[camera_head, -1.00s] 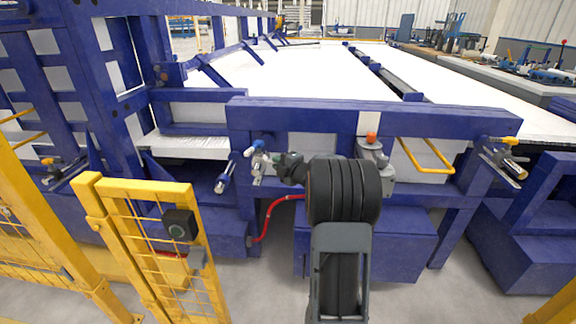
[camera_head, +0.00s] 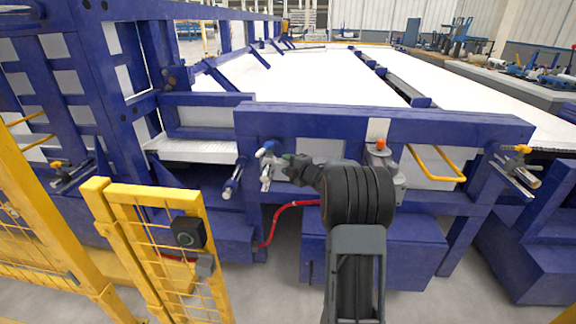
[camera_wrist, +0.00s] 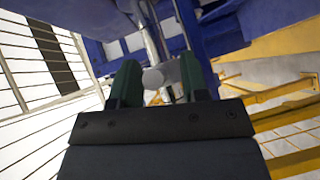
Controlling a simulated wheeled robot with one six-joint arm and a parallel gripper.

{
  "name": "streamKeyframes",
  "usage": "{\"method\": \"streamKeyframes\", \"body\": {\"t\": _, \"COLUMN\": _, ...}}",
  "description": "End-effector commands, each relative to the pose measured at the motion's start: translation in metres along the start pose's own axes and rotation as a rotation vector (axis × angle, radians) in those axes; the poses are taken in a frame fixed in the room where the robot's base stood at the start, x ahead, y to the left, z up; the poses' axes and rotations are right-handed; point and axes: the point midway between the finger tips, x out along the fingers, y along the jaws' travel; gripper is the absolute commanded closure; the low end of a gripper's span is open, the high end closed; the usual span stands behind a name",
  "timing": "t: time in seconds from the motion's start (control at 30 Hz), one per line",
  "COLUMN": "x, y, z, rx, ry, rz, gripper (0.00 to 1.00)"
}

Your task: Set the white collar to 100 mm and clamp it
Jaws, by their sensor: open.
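A gauge fitting with a blue handle (camera_head: 268,147) sits on the front of the blue frame in the head view. A small white part, apparently the white collar (camera_head: 259,153), shows beside that handle. My gripper (camera_head: 286,163) is close to the right of the fitting. In the wrist view its two green fingers (camera_wrist: 158,76) are apart, and a white rounded piece (camera_wrist: 152,78) shows between them, nearer the left finger. I cannot tell whether it touches a finger. Metal rods (camera_wrist: 152,35) run behind it. No scale reading is legible.
A blue crossbeam (camera_head: 350,122) spans above the fitting. A grey unit with an orange knob (camera_head: 380,146) and a yellow handle (camera_head: 437,176) are to the right. A red hose (camera_head: 283,212) hangs below. A yellow gate (camera_head: 150,190) stands at the front left.

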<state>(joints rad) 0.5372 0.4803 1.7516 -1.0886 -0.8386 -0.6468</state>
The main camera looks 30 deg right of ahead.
Motion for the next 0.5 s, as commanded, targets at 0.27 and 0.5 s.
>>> {"method": "streamKeyframes", "body": {"t": 0.27, "x": -0.012, "y": 0.002, "z": 0.001, "rx": 0.0, "ry": -0.001, "rz": 0.0, "gripper": 0.59}}
{"method": "streamKeyframes", "body": {"t": 0.5, "x": -0.059, "y": 0.003, "z": 0.001, "rx": 0.001, "ry": -0.004, "rz": 0.001, "gripper": 0.59}}
